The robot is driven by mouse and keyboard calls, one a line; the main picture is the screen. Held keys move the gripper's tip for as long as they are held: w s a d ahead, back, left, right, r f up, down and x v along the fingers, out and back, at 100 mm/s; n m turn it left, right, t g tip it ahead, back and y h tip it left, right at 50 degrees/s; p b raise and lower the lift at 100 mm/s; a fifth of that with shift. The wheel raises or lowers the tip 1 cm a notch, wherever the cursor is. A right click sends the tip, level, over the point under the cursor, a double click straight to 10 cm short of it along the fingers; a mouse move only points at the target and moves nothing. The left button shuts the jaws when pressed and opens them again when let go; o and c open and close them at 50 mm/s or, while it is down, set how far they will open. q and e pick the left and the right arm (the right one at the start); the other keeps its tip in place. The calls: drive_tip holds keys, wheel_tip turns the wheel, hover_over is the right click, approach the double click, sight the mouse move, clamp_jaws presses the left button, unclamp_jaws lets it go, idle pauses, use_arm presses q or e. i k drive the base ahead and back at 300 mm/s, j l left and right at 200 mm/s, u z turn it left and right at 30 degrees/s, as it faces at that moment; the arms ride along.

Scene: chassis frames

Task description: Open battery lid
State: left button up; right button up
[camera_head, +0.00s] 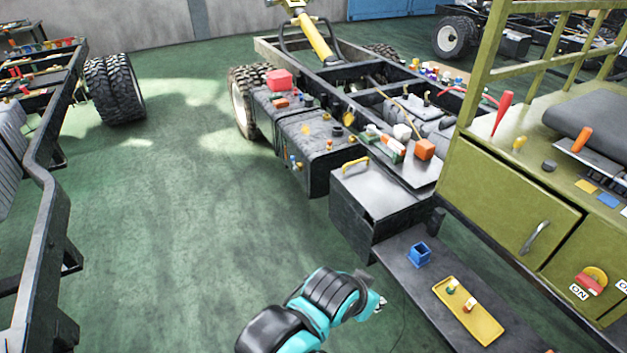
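A dark box with a grey lid (384,191) stands on the side of the truck chassis, right of the middle. I take it as the battery box. The lid lies flat on it and looks shut. A yellow handle (355,165) sits on the lid's far left edge. An arm in teal and black comes in from the bottom, left of centre, and I take it as my left. Its gripper (379,304) is small and partly hidden, below the box and apart from it; its opening is unclear. My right gripper is not in view.
A dark step (450,268) below the box carries a blue square holder (419,254) and a yellow tray (468,312) with small parts. A green cabinet (510,205) stands close on the right. Open green floor (190,230) lies to the left.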

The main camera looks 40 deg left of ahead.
sight(363, 183)
drive_tip(key=u, duration=0.95)
drive_tip(key=i+u, duration=0.4)
drive_tip(key=i+l+u, duration=0.1)
drive_tip(key=u, duration=0.3)
drive_tip(key=i+l+u, duration=0.25)
drive_tip(key=u, duration=0.15)
drive_tip(key=i, duration=0.1)
